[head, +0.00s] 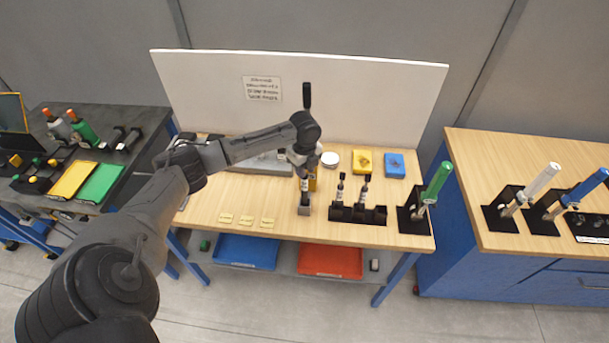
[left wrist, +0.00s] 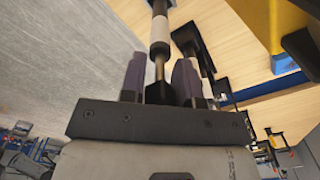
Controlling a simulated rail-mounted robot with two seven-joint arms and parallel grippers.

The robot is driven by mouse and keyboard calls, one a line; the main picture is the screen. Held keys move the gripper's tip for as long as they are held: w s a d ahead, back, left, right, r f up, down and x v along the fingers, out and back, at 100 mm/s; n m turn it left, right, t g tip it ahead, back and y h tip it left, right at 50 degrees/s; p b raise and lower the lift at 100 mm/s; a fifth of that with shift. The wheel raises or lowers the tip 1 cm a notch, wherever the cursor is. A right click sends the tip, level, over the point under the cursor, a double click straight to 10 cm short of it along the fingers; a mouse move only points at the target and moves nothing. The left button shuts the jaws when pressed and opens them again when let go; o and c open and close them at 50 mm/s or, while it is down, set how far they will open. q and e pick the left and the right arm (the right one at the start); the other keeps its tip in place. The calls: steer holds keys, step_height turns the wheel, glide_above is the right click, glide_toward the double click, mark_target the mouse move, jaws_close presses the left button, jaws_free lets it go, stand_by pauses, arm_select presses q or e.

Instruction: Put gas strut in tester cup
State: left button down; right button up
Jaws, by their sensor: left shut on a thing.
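My left gripper (head: 303,170) points down over the middle of the wooden bench. It is shut on a gas strut. In the left wrist view the strut (left wrist: 160,30), dark with a white band, stands between the two fingers (left wrist: 158,82). In the head view the gripper largely hides the strut, and its lower part is above or at a small grey block (head: 304,210) near the bench front. I cannot tell whether they touch, or whether this block is the tester cup. Two similar struts (head: 340,187) stand in a black rack (head: 358,214) just right. My right gripper is not in view.
A green-topped cylinder (head: 437,183) stands in a black holder at the bench's right end. A yellow box (head: 364,162), a blue box (head: 394,165) and a white round item (head: 330,159) lie behind. Yellow tags (head: 246,220) lie front left. A white panel (head: 380,95) closes the back.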

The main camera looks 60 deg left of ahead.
mark_target(304, 185)
arm_select(q)
steer(key=shift+f, duration=1.9)
steer(key=c, duration=0.8)
jaws_free()
steer(key=shift+c, duration=0.2)
